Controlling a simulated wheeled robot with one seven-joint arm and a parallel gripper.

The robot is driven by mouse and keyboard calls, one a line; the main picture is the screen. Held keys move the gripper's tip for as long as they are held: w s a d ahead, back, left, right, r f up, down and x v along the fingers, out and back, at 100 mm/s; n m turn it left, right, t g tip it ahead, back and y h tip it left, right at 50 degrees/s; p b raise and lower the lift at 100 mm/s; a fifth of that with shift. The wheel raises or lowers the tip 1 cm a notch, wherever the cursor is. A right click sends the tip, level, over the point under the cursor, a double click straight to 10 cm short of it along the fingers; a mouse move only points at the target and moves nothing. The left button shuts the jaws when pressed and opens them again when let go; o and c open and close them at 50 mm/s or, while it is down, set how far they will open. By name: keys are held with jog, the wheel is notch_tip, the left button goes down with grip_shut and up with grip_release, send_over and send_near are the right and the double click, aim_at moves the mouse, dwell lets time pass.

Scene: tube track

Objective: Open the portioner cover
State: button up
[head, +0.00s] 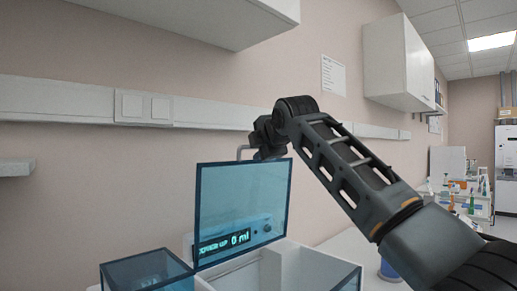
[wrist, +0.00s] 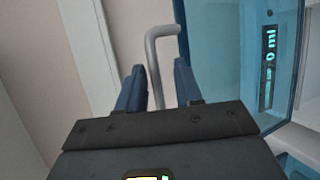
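The portioner cover (head: 240,205) is a clear blue panel that stands raised, nearly upright, at the back of the portioner body (head: 262,268). The display seen through it reads "COVER UP" and "0 ml". The cover's grey handle (head: 240,152) sticks out at its top edge. My gripper (head: 262,143) is at that top edge beside the handle. In the wrist view my gripper (wrist: 160,80) is open, with the bent handle (wrist: 154,60) between its two blue fingers and a gap on the right side. The cover also shows in the wrist view (wrist: 215,50).
A blue clear box (head: 146,272) stands left of the portioner. White wall cabinets (head: 398,62) hang above, and a wall rail (head: 55,103) runs behind. A blue cup-like item (head: 388,271) is on the counter at right, partly hidden by my arm.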

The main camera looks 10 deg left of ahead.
jog(key=shift+f, duration=0.15)
jog(key=b+v, duration=0.2)
jog(key=v, duration=0.6)
jog(key=shift+b, duration=0.35)
